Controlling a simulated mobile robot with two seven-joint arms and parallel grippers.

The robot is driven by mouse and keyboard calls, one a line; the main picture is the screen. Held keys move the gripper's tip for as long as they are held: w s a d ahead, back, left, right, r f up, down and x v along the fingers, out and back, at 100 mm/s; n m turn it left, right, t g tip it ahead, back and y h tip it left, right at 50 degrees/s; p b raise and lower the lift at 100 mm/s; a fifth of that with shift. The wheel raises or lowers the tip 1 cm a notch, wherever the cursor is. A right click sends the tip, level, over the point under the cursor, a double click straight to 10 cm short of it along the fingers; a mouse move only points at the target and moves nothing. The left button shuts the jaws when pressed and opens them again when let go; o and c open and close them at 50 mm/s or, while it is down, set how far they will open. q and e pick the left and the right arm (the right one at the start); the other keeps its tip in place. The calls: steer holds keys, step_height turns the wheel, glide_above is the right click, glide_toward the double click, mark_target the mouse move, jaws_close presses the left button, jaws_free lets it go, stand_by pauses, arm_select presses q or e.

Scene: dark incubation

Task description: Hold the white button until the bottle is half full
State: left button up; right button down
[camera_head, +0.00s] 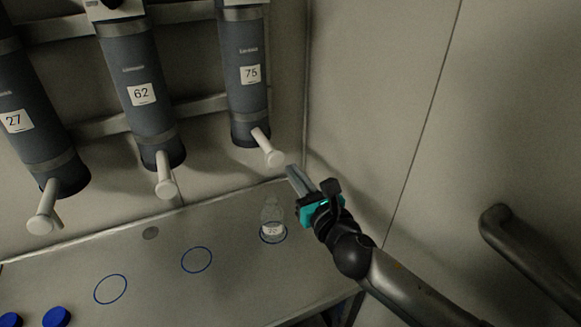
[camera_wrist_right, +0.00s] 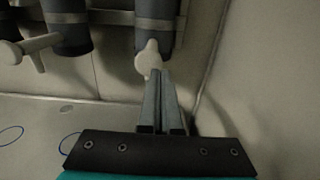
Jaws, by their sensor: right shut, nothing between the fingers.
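The white button (camera_head: 274,159) is the round end of a white stem low on the grey cylinder labelled 75 (camera_head: 244,100). A small clear bottle (camera_head: 272,214) with a white label stands upright below it, in a blue ring on the bench. Its fill level is too faint to tell. My right gripper (camera_head: 290,170) is shut and empty, its fingertips close to the right of the button. In the right wrist view, the fingertips (camera_wrist_right: 158,73) overlap the button's lower right edge (camera_wrist_right: 146,60); I cannot tell whether they touch. My left gripper is not in view.
Cylinders labelled 62 (camera_head: 138,118) and 27 (camera_head: 25,150), with similar white knobs, hang to the left. Empty blue rings (camera_head: 196,260) and blue caps (camera_head: 57,317) are on the bench (camera_head: 160,275). A wall and a dark handle (camera_head: 535,262) are at right.

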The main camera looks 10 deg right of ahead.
mark_target(276, 160)
steer(key=shift+x, duration=1.25)
